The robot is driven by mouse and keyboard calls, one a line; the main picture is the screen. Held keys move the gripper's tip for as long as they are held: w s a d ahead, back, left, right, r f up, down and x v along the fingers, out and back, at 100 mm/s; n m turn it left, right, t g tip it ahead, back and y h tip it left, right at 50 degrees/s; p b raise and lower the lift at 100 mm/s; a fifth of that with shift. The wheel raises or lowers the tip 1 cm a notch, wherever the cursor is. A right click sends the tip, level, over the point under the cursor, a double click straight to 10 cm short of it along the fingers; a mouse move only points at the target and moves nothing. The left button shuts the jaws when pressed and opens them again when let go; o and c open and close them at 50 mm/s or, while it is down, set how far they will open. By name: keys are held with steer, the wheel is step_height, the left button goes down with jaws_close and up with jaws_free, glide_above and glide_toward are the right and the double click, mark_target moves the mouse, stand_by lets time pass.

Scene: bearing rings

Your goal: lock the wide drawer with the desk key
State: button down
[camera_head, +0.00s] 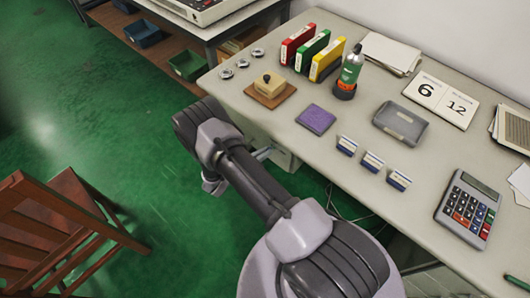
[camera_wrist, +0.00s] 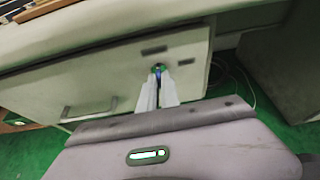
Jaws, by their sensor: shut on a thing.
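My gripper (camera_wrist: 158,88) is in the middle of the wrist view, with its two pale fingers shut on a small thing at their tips. This is the desk key (camera_wrist: 158,69), mostly hidden, with a bit of blue and dark metal showing. It is right at the pale front of the wide drawer (camera_wrist: 60,88), near the upper right part; I cannot tell whether it is in a lock. The drawer looks shut, with a bar handle (camera_wrist: 88,112) at its lower left. In the head view my gripper (camera_head: 264,153) is partly hidden by my arm, beside the desk's edge.
The desk top (camera_head: 320,165) holds a stamp on a wooden base (camera_head: 270,90), a purple pad (camera_head: 316,118), a grey tray (camera_head: 401,124) and a calculator (camera_head: 467,208). A wooden chair (camera_head: 70,225) stands at the lower left. Green floor between is clear.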

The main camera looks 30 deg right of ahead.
steer(key=c, duration=1.6)
jaws_free()
steer(key=p+v, duration=0.4)
steer(key=v, duration=1.3)
steer(key=shift+a, duration=0.25)
